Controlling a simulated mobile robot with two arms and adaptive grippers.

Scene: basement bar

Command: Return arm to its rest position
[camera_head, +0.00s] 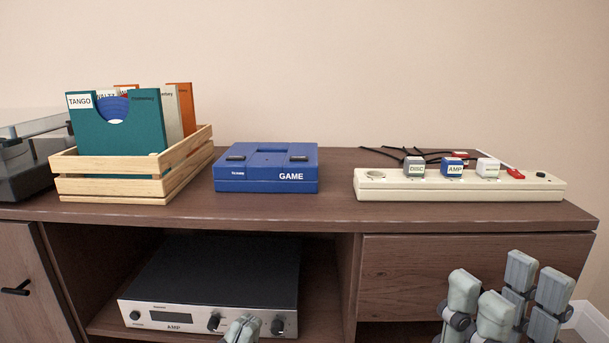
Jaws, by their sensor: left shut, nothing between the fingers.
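My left gripper (241,329) shows only its tip at the bottom edge, in front of the amp's lower front. It is shut, with nothing seen in it; the rest of it is out of frame. My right gripper (506,301) is at the lower right, in front of the drawer front. Its grey fingers point up and stand apart, open and empty. No task object is held, and both grippers are below the cabinet top.
The brown cabinet top (336,211) carries a wooden record crate (115,188), a blue game console (265,170), a cream power strip (458,190) with labelled plugs, and a dark turntable (30,165). A silver-fronted amp (190,317) sits in the open shelf.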

